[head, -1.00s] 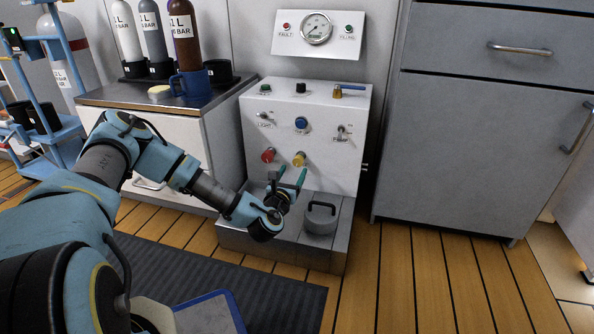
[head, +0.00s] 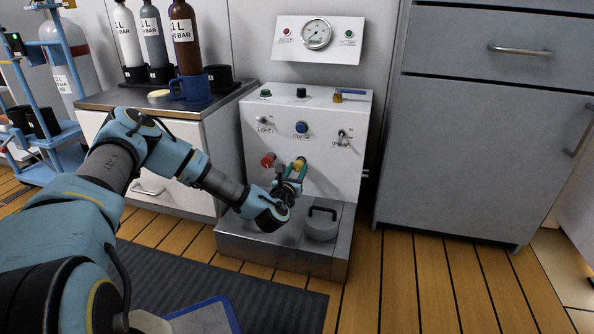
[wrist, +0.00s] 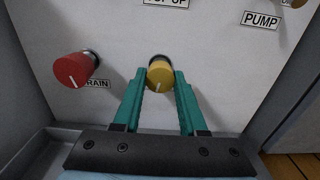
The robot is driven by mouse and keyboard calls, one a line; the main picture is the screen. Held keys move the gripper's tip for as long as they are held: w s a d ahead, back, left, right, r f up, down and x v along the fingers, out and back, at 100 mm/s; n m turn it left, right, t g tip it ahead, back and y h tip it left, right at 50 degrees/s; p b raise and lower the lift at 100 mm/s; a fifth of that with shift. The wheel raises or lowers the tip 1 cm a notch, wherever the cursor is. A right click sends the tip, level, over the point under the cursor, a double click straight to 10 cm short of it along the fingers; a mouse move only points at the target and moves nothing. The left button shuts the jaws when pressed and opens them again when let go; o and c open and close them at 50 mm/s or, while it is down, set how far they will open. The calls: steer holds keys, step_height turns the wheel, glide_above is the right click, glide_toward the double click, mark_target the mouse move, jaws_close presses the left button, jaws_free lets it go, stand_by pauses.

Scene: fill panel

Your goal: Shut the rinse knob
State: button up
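The yellow knob (wrist: 160,76) sits low on the white panel (head: 345,110), with a white mark pointing down on its face. Its label is hidden, so I cannot read whether it says rinse. It also shows in the head view (head: 299,164), partly behind my gripper. My gripper (wrist: 160,74) is open, its two green fingers on either side of the yellow knob; I cannot tell whether they touch it. My gripper also shows in the head view (head: 287,168). The red knob (wrist: 75,69) is to the left, its label partly covered and ending in "RAIN".
A blue knob (head: 301,128) sits above, between the light switch (head: 263,121) and the pump switch (head: 342,135). A lidded pot-like part with a black handle (head: 321,224) stands on the metal ledge (head: 280,255) below. A grey cabinet (head: 470,150) stands to the right.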

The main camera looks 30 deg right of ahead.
jaws_close()
stand_by(0.3)
